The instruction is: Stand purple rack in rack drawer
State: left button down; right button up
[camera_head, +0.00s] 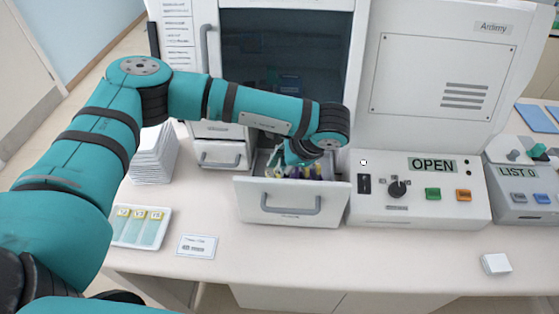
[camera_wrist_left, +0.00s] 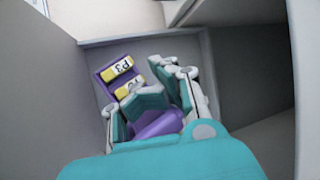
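The purple rack (camera_wrist_left: 100,78) is inside the open rack drawer (camera_head: 290,217). In the left wrist view it holds yellow-labelled slides, one marked P3, near the drawer's far left wall. My left gripper (camera_wrist_left: 158,88) reaches down into the drawer, one finger on each side of a purple part of the rack (camera_wrist_left: 160,124). The fingers hide much of the rack, and whether they press on it cannot be told. In the head view my left gripper (camera_head: 300,160) is partly hidden by its own wrist and the drawer front. My right gripper is not in view.
A machine with an OPEN display (camera_head: 432,164) stands right of the drawer. A smaller closed drawer (camera_head: 221,155) is at left. A tray of yellow-labelled slides (camera_head: 118,240) and a card (camera_head: 197,247) lie on the counter, whose front right part is mostly clear.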

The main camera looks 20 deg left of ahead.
pick_arm(q)
jog(key=shift+f, duration=0.15)
jog(key=c, duration=1.2)
grip_release()
jog(key=shift+o, duration=0.2)
